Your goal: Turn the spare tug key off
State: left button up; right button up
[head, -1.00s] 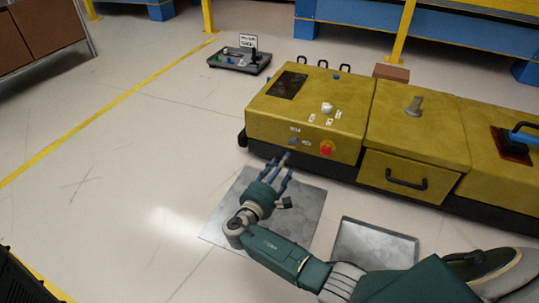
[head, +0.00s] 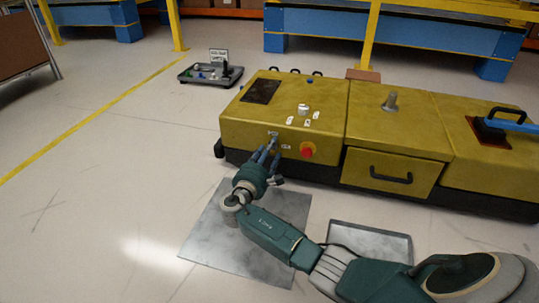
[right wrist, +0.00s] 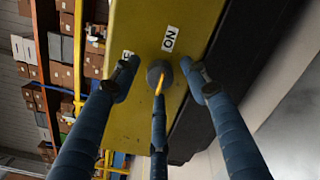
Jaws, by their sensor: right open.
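The tug (head: 285,128) is a long yellow, boxy vehicle on the floor. Its key switch (right wrist: 159,74) is a round dark knob with an orange stripe, on the tug's front face. An ON label (right wrist: 170,38) is above it in the right wrist view; a second label (right wrist: 127,55) is partly hidden by a finger. In the head view the switch is mostly hidden behind my right gripper (head: 268,154). That gripper is open, its fingers pointing at the switch and spread around it. I cannot tell whether they touch it. My left gripper is not in view.
A red button (head: 307,150) is just right of the switch. A drawer (head: 392,172) with a black handle is further right. Metal plates (head: 222,245) lie on the floor below my arm. A grey tray (head: 188,77) with small items stands behind left. The left floor is clear.

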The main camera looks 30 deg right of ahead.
grip_shut()
